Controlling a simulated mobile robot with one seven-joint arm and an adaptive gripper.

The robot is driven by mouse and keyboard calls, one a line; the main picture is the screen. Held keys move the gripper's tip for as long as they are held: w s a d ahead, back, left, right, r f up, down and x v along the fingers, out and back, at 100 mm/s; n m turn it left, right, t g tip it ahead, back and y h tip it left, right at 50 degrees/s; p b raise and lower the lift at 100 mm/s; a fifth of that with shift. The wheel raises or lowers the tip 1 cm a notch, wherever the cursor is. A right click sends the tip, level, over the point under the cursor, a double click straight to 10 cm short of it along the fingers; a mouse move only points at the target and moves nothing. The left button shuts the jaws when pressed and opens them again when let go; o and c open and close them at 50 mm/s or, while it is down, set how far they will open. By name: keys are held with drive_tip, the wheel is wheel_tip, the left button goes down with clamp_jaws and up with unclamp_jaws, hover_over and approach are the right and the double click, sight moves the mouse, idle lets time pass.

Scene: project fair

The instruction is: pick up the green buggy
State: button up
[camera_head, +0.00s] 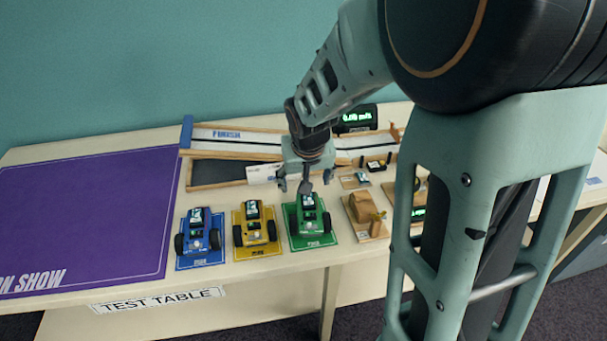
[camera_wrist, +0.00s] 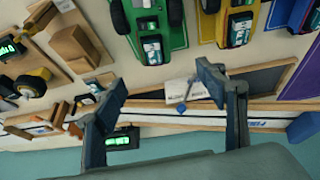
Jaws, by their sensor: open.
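The green buggy (camera_head: 309,216) stands on a green card on the table, at the right end of a row of three buggies. My gripper (camera_head: 306,186) is open and empty, above the table just behind the green buggy's far end. In the wrist view the green buggy (camera_wrist: 150,22) shows at the top, cut off by the picture edge. My gripper's two fingers (camera_wrist: 160,98) are spread wide there, with the buggy beyond them and not between them. I see no contact with the buggy.
The yellow buggy (camera_head: 255,224) stands close left of the green one, with the blue buggy (camera_head: 198,232) beyond it. A wooden block model (camera_head: 364,215) stands close on the right. A long track (camera_head: 232,140) runs behind. A purple mat (camera_head: 90,215) covers the table's left.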

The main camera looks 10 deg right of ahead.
wheel_tip(320, 180, down, 2)
drive_tip(key=s+m, duration=0.1)
drive_tip(key=s, duration=0.1)
hover_over(309, 210)
drive_tip(key=s, duration=0.2)
drive_tip(key=shift+g, duration=0.3)
drive_tip(key=f, duration=0.3)
drive_tip(key=f+b, duration=0.1)
drive_tip(key=shift+a+f, duration=0.2)
drive_tip(key=shift+a, duration=0.05)
drive_tip(key=shift+w+f+m, duration=0.25)
drive_tip(key=shift+f+m, duration=0.05)
drive_tip(key=shift+f, duration=0.15)
drive_tip(key=x, duration=0.4)
drive_tip(key=shift+s+d+f+b, duration=0.15)
drive_tip(key=shift+s+f+b, duration=0.1)
drive_tip(key=shift+b, duration=0.15)
drive_tip(key=shift+f, duration=0.65)
drive_tip(key=shift+o, duration=1.2)
drive_tip(key=shift+w+r, duration=0.2)
drive_tip(key=c, duration=1.3)
drive_tip(key=shift+o, duration=0.2)
drive_tip(key=shift+w+r, duration=0.1)
